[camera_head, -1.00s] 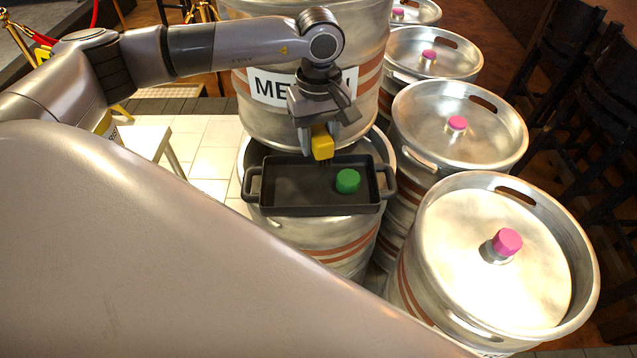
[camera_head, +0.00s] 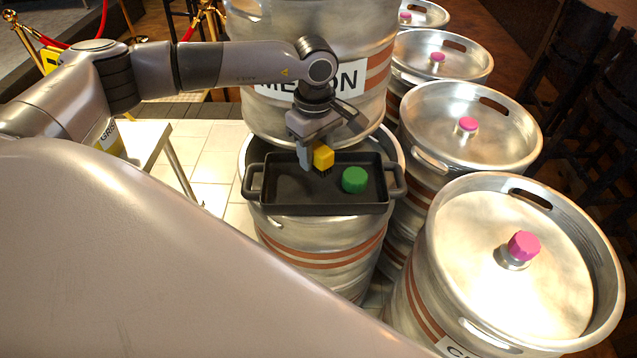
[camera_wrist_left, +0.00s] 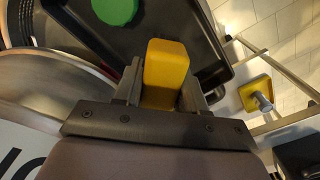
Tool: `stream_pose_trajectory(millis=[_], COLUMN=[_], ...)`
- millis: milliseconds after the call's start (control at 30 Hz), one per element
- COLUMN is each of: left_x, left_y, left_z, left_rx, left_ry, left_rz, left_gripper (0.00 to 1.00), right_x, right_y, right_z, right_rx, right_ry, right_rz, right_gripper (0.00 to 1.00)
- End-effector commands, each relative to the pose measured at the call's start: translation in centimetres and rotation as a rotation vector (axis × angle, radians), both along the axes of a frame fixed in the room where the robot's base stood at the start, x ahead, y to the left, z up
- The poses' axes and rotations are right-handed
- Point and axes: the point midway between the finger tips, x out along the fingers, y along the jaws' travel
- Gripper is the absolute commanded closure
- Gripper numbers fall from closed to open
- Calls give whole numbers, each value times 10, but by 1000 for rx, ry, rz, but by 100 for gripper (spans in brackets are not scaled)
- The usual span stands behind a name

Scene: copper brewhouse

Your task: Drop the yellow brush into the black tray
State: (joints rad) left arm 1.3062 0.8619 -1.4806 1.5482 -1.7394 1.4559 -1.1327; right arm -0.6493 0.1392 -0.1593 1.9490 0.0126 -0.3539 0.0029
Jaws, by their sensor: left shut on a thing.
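The yellow brush (camera_head: 323,157) is in my left gripper (camera_head: 313,156), with its dark bristles pointing down. In the left wrist view the brush (camera_wrist_left: 166,72) sits between the two fingers of the gripper (camera_wrist_left: 160,92). The black tray (camera_head: 283,200) rests on top of a steel keg, with a handle at each end. The tray also shows in the left wrist view (camera_wrist_left: 205,50). My right gripper is not in view.
A green round cap (camera_head: 355,180) lies in the tray's right half. A large labelled keg (camera_head: 315,80) stands right behind the tray. Several kegs with pink caps (camera_head: 470,130) stand to the right. A white table (camera_head: 145,142) is at left.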

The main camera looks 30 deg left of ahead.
Motion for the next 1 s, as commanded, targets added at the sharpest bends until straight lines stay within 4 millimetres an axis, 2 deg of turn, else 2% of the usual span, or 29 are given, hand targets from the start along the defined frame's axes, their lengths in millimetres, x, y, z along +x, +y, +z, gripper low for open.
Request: stream_pose_trajectory(millis=[267, 300, 367, 733, 1000], left_x=[0, 0, 0, 0, 1], left_y=[0, 0, 0, 0, 0], left_z=[-2, -2, -2, 3, 45], left_rx=[0, 0, 0, 0, -1], left_ry=[-1, -1, -1, -2, -4], left_rz=[-1, -1, -1, -1, 0], left_gripper=[84, 50, 30, 30, 30], right_x=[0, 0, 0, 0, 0], right_y=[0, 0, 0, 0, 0], right_z=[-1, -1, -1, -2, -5], right_rx=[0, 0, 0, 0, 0], right_ry=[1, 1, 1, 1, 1], right_rz=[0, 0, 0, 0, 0], right_gripper=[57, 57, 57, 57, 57])
